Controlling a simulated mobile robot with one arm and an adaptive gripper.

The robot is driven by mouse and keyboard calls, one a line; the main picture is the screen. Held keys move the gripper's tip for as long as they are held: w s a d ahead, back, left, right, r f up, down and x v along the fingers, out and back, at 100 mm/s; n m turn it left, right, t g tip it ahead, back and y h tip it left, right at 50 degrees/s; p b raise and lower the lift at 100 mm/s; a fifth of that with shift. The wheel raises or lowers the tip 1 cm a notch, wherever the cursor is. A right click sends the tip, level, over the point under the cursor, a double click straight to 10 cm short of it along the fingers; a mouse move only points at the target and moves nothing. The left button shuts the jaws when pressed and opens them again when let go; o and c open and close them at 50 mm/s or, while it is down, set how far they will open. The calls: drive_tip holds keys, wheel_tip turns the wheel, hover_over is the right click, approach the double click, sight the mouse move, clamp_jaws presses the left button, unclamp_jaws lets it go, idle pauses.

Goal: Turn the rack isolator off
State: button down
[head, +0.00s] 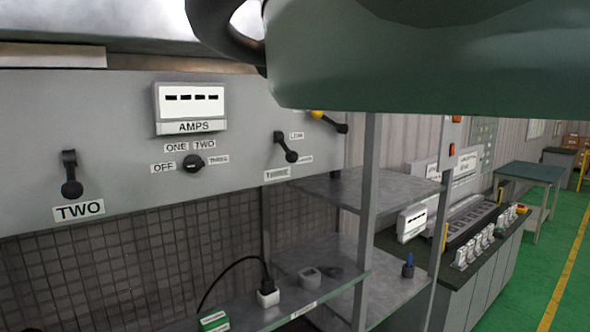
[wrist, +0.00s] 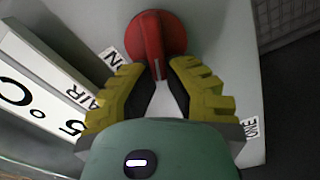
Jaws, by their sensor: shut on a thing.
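A round red rotary switch (wrist: 158,34) with a raised grip bar is on a grey panel at the top of the wrist view. No label naming it as the rack isolator is readable. My gripper (wrist: 157,70), with yellow fingers and black pads, is shut on the switch's grip bar, one fingertip on each side. The bar points down the picture, toward my palm. A partly covered label (wrist: 112,58) ending in "N" is just left of the switch. The head view shows neither the red switch nor my fingertips; my green arm covers its upper right.
The head view shows a grey panel with a lever marked TWO (head: 71,178), a selector knob (head: 193,163), an AMPS meter (head: 190,103) and another black lever (head: 286,147). Metal shelves (head: 340,190) stand right of it. A white sign (wrist: 40,85) is left in the wrist view.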

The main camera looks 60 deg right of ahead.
drive_tip(key=shift+a+f+n+p, duration=0.1)
drive_tip(key=shift+f+n+p, duration=0.15)
drive_tip(key=shift+n, duration=0.9)
drive_tip(key=shift+f+n+p, duration=0.1)
drive_tip(key=shift+f+n, duration=0.2)
drive_tip(key=shift+n, duration=0.85)
drive_tip(key=c, duration=1)
unclamp_jaws()
drive_tip(key=shift+v, duration=3.7)
